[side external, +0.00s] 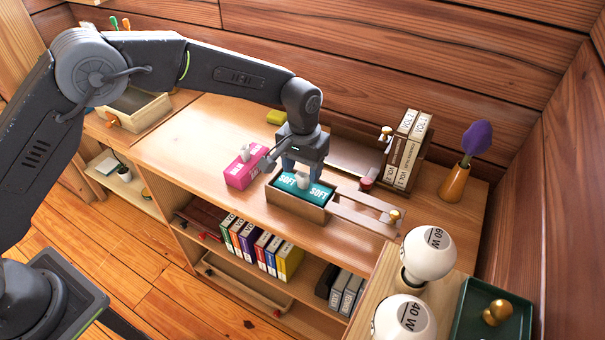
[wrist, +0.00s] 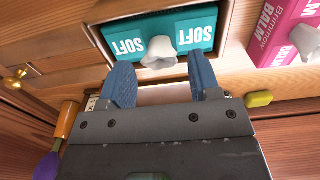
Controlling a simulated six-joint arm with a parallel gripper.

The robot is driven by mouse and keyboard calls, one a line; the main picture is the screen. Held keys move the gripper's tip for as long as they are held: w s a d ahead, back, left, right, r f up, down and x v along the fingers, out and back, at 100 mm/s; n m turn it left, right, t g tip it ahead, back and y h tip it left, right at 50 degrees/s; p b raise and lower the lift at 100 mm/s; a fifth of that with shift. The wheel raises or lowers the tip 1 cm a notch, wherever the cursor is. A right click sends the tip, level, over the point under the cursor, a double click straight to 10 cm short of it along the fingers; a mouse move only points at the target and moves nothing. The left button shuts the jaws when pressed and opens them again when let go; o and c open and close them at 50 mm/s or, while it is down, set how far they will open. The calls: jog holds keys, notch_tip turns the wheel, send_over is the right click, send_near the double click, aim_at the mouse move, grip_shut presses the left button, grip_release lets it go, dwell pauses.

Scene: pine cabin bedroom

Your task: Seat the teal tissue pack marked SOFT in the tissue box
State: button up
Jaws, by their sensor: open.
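The teal tissue pack marked SOFT (side external: 305,188) lies in the wooden tissue box (side external: 290,210), label side up, with a white tissue tuft on top. Its top is near the box rim; how deep it sits cannot be told. It also shows in the wrist view (wrist: 127,38), framed by the box rim (wrist: 58,68). My gripper (side external: 303,174) is open, its blue fingers apart at the pack's far edge. Whether the fingers touch the pack is unclear.
A pink pack (side external: 246,166) lies left of the box. Book-like boxes (side external: 408,150) and a purple-topped wooden holder (side external: 454,182) stand at right. Bulbs (side external: 428,253) stand in front. The desktop's left part is clear.

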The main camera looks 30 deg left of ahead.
notch_tip(320, 180, up, 10)
jog(key=shift+f, duration=0.15)
jog(key=s+a+r+t, duration=0.3)
jog(key=s+a+r, duration=0.9)
jog(key=s+r, duration=0.15)
jog(key=s+a+f+t, duration=0.1)
jog(key=s+a, duration=0.2)
jog(key=s, duration=0.5)
jog(key=s+a+f+t, duration=0.1)
jog(key=s+a+f, duration=0.1)
jog(key=s, duration=0.6)
jog(key=shift+a+t, duration=0.3)
jog(key=shift+a, duration=0.35)
jog(key=shift+c, duration=0.2)
